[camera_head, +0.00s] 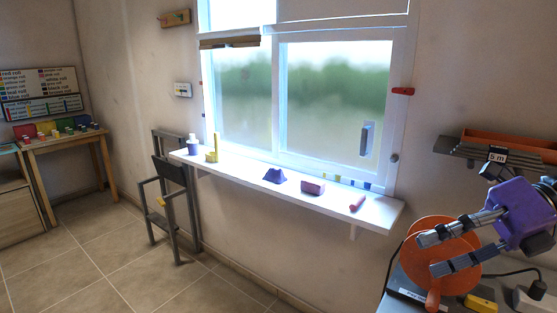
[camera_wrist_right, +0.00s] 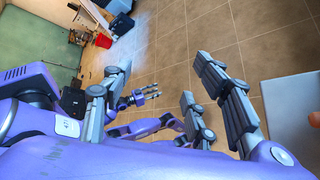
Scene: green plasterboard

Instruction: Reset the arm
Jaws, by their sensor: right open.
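My right gripper (camera_head: 432,255) is at the lower right of the head view, on a purple wrist. Its grey fingers are spread apart with nothing between them, in front of an orange disc-shaped thing (camera_head: 452,236). A smaller purple hand with thin grey fingers, which looks like my left gripper (camera_wrist_right: 148,95), shows in the middle of that view. Whether it is open is too small to tell. My left gripper does not show in the head view.
A white sill shelf (camera_head: 330,198) under the window carries several small things, among them a purple block (camera_head: 275,176) and a red cylinder (camera_head: 357,203). A grey folding chair (camera_head: 165,195) stands beneath its left end. A wooden table (camera_head: 65,142) is far left. The tiled floor between is clear.

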